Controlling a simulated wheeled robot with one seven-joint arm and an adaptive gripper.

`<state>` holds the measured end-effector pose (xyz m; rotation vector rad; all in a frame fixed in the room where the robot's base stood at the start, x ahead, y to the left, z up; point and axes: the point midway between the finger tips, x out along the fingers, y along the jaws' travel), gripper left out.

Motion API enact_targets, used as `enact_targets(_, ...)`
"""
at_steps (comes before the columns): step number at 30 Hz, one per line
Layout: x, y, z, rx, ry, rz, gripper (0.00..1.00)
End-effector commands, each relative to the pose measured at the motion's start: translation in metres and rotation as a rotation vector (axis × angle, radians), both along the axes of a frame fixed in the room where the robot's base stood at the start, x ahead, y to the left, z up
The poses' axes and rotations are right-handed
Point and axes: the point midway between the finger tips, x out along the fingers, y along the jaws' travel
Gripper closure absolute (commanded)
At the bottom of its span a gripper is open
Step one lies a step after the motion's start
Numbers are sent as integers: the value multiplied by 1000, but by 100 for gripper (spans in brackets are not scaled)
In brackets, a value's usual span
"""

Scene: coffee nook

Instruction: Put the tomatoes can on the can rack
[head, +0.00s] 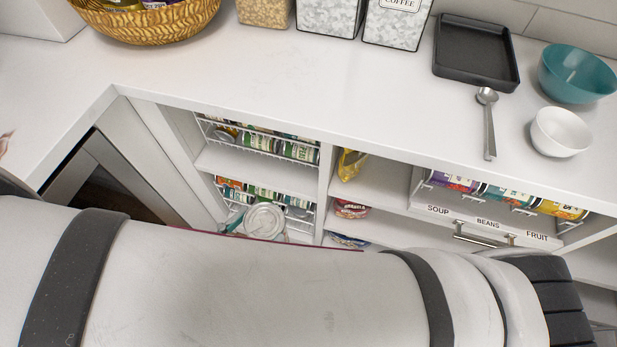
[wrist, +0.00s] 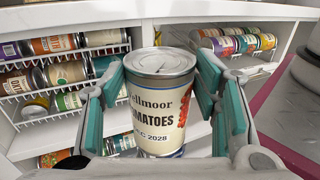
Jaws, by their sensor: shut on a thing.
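The tomatoes can (wrist: 157,105) has a cream label reading "TOMATOES" and a silver lid. It stands close to upright between the teal pads of my gripper (wrist: 160,75) in the wrist view. My gripper is shut on it. In the head view the can's round lid (head: 265,219) shows in front of the lower shelf; my arm hides what is below. White wire can racks with several cans stand in the cabinet: an upper one (head: 262,146) and a lower one (head: 308,205) in the head view. In the wrist view, a tiered wire rack (wrist: 102,49) is left of the held can.
A labelled can dispenser, "SOUP", "BEANS", "FRUIT" (head: 487,223), is at the right. A yellow bag (head: 351,164) lies on the middle shelf. The counter (head: 270,75) above holds a dark tray (head: 476,55), bowls, a spoon and canisters. Shelf edges and an upright divider (head: 325,175) border the openings.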

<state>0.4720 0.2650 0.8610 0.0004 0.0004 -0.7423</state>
Motion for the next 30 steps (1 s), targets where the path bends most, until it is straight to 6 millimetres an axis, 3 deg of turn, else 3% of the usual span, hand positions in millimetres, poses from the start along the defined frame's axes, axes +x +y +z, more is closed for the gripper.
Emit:
enact_targets(1,8,0,-20,-1,-1,0,91)
enact_targets(3,14,0,-35,-1,-1,0,91)
enact_targets(12,29,0,-84,-1,-1,0,91)
enact_targets(20,38,-3,-94,-1,-3,-2,91)
enact_targets(30,108,-29,-94,-1,-3,-5,91)
